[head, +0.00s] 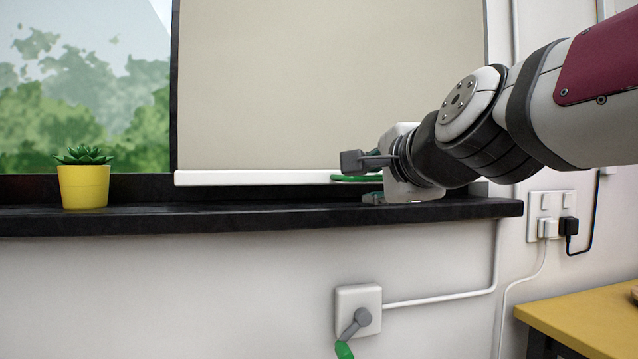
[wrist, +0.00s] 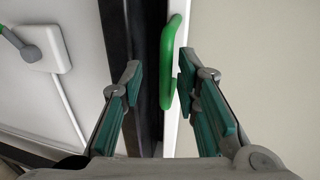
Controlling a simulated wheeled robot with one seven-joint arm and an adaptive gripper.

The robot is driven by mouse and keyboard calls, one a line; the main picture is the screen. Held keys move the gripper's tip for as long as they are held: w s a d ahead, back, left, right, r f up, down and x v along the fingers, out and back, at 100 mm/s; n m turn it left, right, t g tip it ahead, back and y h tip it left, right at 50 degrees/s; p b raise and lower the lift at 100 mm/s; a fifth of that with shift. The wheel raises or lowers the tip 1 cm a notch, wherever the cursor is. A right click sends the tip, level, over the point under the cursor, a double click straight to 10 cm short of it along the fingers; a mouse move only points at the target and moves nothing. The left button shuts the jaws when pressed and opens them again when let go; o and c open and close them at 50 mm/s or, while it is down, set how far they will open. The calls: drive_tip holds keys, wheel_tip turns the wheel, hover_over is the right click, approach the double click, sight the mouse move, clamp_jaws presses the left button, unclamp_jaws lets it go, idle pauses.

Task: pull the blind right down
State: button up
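The beige blind (head: 330,85) covers the right part of the window and hangs low. Its white bottom bar (head: 250,178) is a little above the dark sill (head: 270,218), with a dark strip showing between. A green loop handle (head: 350,178) is on the bar's right part; it also shows in the wrist view (wrist: 168,60). My gripper (head: 366,181) is at the handle, one finger above and one below. In the wrist view my gripper (wrist: 158,72) is open, with the handle between the fingers, nearer the right one. I see no grip on it.
A yellow pot with a succulent (head: 84,187) stands on the sill at left. Below the sill is a white wall box (head: 358,310) with a grey lever. Sockets with plugs (head: 551,217) and a yellow table (head: 590,318) are at right.

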drive_tip(key=v, duration=1.1)
drive_tip(key=s+d+f+n+g+h, duration=0.1)
drive_tip(key=s+d+f+n+g, duration=0.1)
drive_tip(key=s+f+n+g, duration=0.8)
drive_tip(key=s+d+f+n+g+h, duration=0.15)
drive_tip(key=s+f, duration=0.35)
drive_tip(key=f, duration=1.2)
drive_tip(key=s+d+f+n+g, duration=0.4)
drive_tip(key=s+f, duration=0.2)
drive_tip(key=s, duration=0.4)
wheel_tip(320, 180, up, 36)
drive_tip(key=t+p, duration=0.4)
drive_tip(key=p, duration=3)
drive_tip(key=shift+w+d+r, duration=0.2)
drive_tip(key=shift+w, duration=0.1)
drive_tip(key=shift+h, duration=0.25)
